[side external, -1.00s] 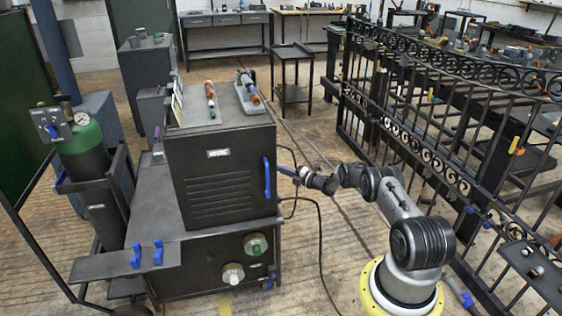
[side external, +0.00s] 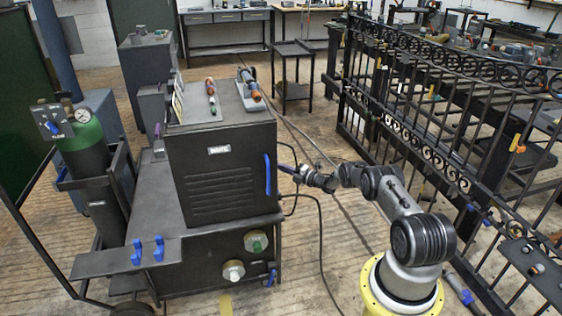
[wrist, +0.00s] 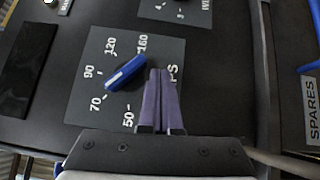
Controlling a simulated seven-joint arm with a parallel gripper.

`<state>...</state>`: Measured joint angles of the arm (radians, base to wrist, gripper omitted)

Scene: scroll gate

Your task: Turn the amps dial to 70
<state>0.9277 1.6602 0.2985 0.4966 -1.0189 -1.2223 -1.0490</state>
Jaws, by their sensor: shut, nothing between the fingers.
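The amps dial is a dark square plate (wrist: 78,105) on the black machine front in the wrist view, with white numbers 50, 70, 90, 120 and 160. Its blue bar knob (wrist: 125,73) lies slanted, from lower left to upper right. A pale mark runs along the knob, and its lower-left end points between 70 and 90, nearer 70. My gripper (wrist: 158,75) is shut and empty, its purple fingertips just right of the knob's upper-right end. Whether they touch it is unclear. In the side view my gripper (side external: 283,168) is at the machine's right side; the dial is hidden there.
The black welding machine (side external: 218,175) has a blue handle (side external: 267,175) near its right edge. Another dial plate (wrist: 178,10) is at the top of the wrist view, and a SPARES label (wrist: 310,110) is at right. A scrolled iron gate (side external: 420,120) stands behind my arm.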

